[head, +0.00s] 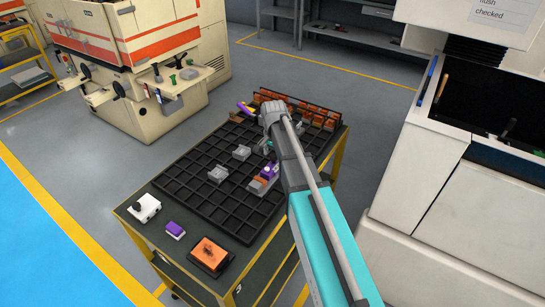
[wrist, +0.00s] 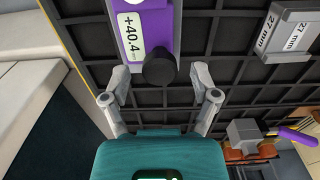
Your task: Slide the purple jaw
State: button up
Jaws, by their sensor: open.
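The purple jaw (wrist: 153,22) shows at the top of the wrist view. It is a purple block with a white readout of +40.4 and a round black knob (wrist: 158,68) at its near end. A light grey strip runs along each side. My gripper (wrist: 159,78) is open, with a finger on either side of the knob and clear gaps to it. The picture does not settle how high the fingers are above it. In the head view a purple piece (head: 268,170) beside an orange one lies on the rack, just left of my arm, which hides most of the gripper.
The black gridded rack (head: 205,200) covers most of the cart. A grey 27 mm block (wrist: 288,30) and a purple-handled tool (wrist: 297,137) are nearby.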

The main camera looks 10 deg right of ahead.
grip_shut()
jog(key=shift+w+d, duration=0.5)
jog(key=shift+w, duration=0.05)
grip_release()
dwell(0.3)
jog(key=shift+r, duration=0.1)
dwell(0.3)
